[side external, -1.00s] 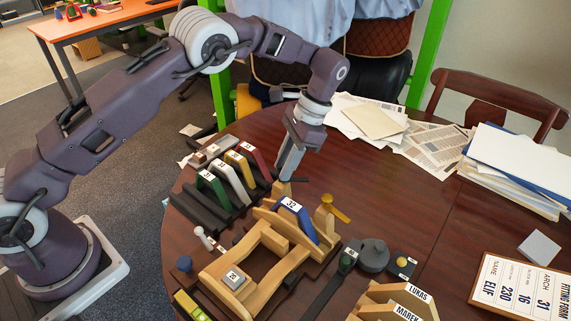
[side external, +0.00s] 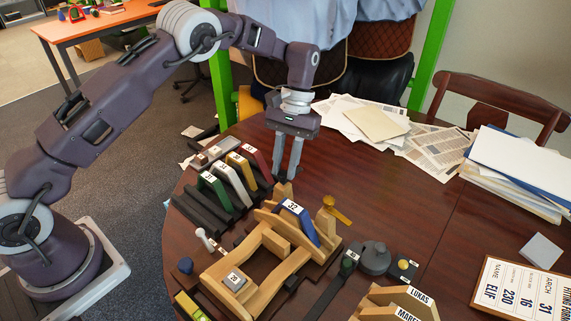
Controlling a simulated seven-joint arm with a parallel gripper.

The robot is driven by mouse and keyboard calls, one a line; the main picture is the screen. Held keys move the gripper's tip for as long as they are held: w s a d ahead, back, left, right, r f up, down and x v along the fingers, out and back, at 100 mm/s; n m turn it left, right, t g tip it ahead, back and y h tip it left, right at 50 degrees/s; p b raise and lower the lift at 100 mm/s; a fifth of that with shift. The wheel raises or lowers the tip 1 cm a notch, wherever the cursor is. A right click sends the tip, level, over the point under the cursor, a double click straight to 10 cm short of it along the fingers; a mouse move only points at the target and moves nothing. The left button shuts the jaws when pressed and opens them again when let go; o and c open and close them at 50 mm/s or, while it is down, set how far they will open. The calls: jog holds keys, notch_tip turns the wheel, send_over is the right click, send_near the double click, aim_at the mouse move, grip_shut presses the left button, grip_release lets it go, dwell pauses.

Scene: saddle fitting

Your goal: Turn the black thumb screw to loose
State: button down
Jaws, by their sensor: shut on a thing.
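My gripper (side external: 286,177) points down at the back end of the wooden saddle tree (side external: 225,268). Its fingertips are close together just above a short wooden post (side external: 284,191). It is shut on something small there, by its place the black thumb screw. The fingers hide the screw, so its shape and how far it is turned cannot be seen. A blue arch marked 32 (side external: 299,222) stands across the tree, just in front of the gripper.
Green, white, yellow and red arches (side external: 213,189) stand in a dark rack left of the gripper. A brass-coloured piece (side external: 337,213) is to the right. A dark grey round piece (side external: 375,258) stands farther forward.

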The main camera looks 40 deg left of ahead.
jog(key=shift+n, duration=0.5)
jog(key=c, duration=1.2)
grip_release()
